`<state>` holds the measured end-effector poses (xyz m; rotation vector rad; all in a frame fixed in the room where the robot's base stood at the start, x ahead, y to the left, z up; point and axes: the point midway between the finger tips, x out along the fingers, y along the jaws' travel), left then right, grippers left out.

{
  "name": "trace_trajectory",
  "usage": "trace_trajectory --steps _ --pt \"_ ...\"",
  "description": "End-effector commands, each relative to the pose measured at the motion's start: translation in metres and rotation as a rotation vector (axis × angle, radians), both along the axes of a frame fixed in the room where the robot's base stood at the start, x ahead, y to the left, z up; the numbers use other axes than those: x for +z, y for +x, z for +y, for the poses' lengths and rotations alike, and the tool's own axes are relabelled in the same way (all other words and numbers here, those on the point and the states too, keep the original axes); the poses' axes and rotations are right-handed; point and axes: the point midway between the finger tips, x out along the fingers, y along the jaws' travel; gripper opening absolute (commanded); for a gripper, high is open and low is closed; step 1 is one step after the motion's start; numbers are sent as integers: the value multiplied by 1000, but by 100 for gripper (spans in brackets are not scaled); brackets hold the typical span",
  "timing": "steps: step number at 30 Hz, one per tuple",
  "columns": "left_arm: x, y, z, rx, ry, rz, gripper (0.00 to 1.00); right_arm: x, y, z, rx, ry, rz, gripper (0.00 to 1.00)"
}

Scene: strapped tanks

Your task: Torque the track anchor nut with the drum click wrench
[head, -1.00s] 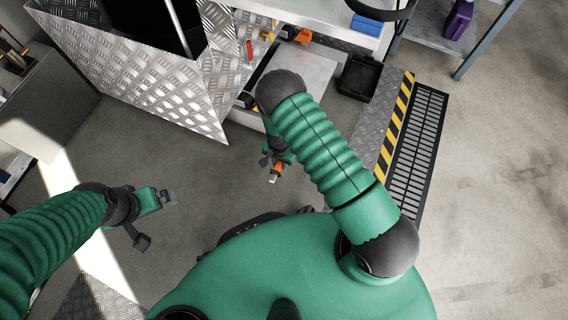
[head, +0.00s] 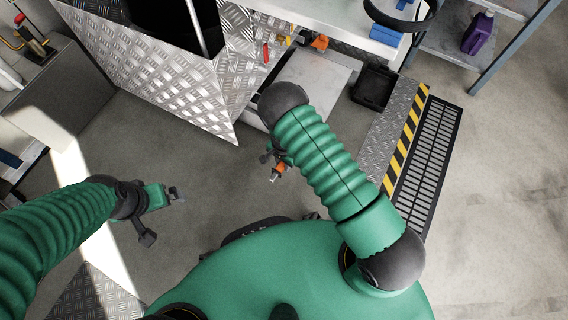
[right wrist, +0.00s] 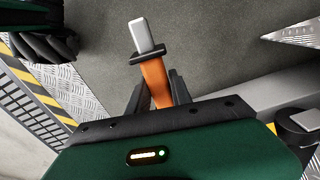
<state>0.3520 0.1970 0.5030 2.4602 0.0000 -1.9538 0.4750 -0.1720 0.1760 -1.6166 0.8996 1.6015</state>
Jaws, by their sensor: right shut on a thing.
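My right gripper (right wrist: 157,88) is shut on an orange-handled tool (right wrist: 153,78) with a black collar and a flat silver end. My left gripper (head: 178,193) is at the left of the head view, over bare floor. It shows no held object, and its finger gap is too small to judge. I cannot make out the track anchor nut in either view.
A tread-plate cabinet (head: 160,75) stands at upper left. A pale worktop (head: 318,72) and a black tray (head: 373,87) lie beyond the right arm. Orange (head: 320,42) and red (head: 266,53) items sit behind it. A striped edge (head: 405,140) borders a floor grate (head: 430,160).

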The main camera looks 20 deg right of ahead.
Motion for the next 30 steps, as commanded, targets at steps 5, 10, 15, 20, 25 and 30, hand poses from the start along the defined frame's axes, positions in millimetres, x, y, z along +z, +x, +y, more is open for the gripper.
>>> trace_trajectory --steps 5,10,15,20,25,30 --pt "13 0 0 0 0 0 100 16 3 0 -1 0 -8 0" --pt "22 0 0 0 0 0 100 25 3 1 -1 1 -8 0" --pt "31 0 0 0 0 0 100 35 3 2 0 2 -6 0" --pt "39 0 0 0 0 0 100 44 1 1 0 2 -3 0" --pt "42 0 0 0 0 0 100 47 1 1 0 1 -2 0" --pt "41 0 0 0 0 0 100 46 1 0 0 0 -2 0"
